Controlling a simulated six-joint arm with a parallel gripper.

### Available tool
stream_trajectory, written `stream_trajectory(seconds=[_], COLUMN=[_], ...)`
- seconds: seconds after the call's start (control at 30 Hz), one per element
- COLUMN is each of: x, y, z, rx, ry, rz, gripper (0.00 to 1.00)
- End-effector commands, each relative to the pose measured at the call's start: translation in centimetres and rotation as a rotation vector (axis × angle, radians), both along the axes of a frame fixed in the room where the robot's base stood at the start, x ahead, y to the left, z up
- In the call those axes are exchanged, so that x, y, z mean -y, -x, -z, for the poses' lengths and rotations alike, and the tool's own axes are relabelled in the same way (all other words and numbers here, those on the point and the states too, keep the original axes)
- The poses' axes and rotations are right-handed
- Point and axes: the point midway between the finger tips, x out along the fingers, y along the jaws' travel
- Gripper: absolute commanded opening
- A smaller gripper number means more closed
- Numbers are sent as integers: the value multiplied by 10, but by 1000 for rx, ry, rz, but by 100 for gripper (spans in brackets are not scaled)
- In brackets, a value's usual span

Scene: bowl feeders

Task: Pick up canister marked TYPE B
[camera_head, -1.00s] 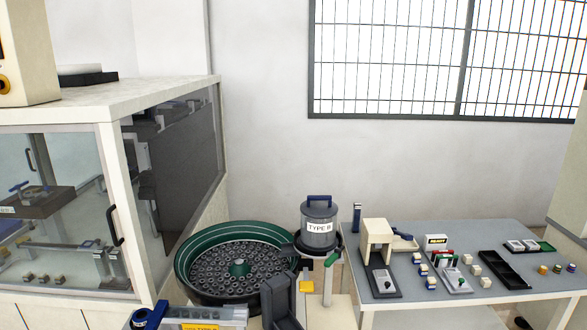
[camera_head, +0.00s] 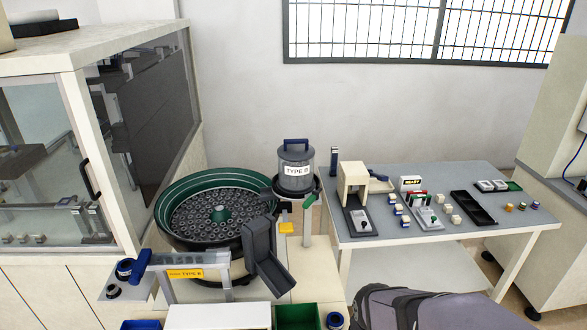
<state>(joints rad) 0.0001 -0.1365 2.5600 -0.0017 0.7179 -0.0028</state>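The canister marked TYPE B (camera_head: 297,182) is a grey cylinder with a white label and a blue handle (camera_head: 296,144) on top. It stands upright in a dark round holder (camera_head: 309,196) beside the bowl feeder (camera_head: 167,186). The feeder has a green rim and holds many small dark ring-shaped parts. A yellow TYPE B label (camera_head: 185,274) is on the rail in front of it. My gripper is not in view.
A dark chute (camera_head: 269,262) stands in front of the canister. A grey table (camera_head: 435,180) at right carries a small press (camera_head: 354,187), small blocks and a black tray (camera_head: 473,208). A glass-sided cabinet (camera_head: 80,50) is at left.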

Motion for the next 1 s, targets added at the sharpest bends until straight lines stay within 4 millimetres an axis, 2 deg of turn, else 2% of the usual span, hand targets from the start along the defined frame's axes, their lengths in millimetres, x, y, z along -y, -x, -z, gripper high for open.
stream_trajectory(seconds=[0.43,0.47,0.8,1.0], x=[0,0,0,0], y=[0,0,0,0], z=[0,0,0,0], rx=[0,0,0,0], ry=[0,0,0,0], rz=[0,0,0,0], gripper=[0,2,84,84])
